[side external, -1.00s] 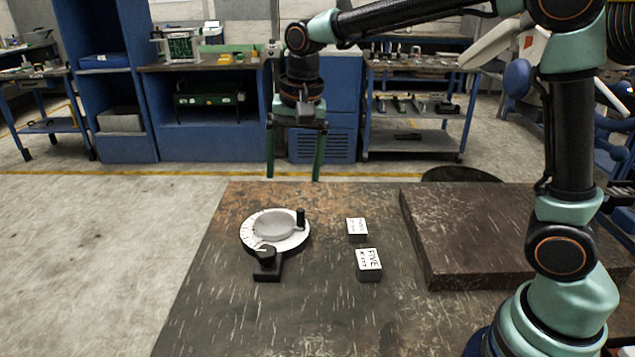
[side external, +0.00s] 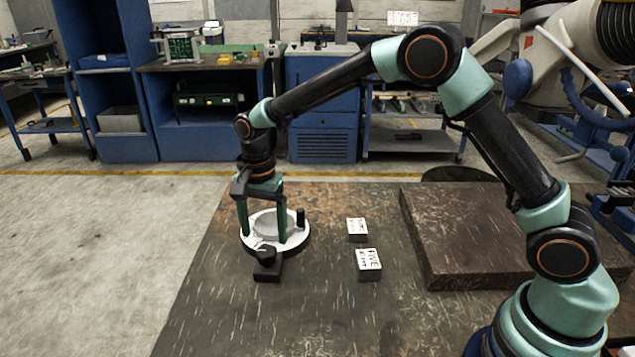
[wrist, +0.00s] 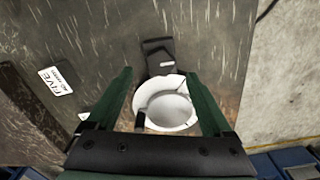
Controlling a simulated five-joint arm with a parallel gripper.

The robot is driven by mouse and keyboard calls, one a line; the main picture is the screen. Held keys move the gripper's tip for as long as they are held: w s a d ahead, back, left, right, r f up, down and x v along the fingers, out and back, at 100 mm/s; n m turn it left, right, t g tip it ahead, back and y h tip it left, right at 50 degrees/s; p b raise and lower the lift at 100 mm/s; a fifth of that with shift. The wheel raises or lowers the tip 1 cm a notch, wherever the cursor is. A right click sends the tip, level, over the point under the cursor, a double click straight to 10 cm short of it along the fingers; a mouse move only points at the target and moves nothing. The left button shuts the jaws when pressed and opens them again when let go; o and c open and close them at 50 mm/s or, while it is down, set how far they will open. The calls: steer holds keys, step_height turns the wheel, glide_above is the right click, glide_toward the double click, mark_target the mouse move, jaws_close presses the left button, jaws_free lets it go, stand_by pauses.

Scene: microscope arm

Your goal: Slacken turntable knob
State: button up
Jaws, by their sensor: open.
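The turntable is a white round dial (side external: 299,244) with a pale dish (side external: 266,226) in its middle, near the left edge of the work table. An upright black knob (side external: 301,217) stands on its right rim. A black bracket with a round black knob (side external: 266,254) sits at its front; this bracket also shows in the wrist view (wrist: 158,58). My gripper (side external: 262,235) points down over the turntable, its two green fingers spread apart with nothing held between them. In the wrist view the dish (wrist: 170,108) lies between the fingers; whether they touch the turntable is unclear.
Two small labelled blocks, one reading FIVE (side external: 369,262) and one behind it (side external: 357,229), sit right of the turntable. A thick dark slab (side external: 510,235) covers the table's right side. The front of the table (side external: 240,320) is clear.

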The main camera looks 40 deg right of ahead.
mark_target(266, 250)
steer(key=shift+f, duration=2.3)
jaws_close()
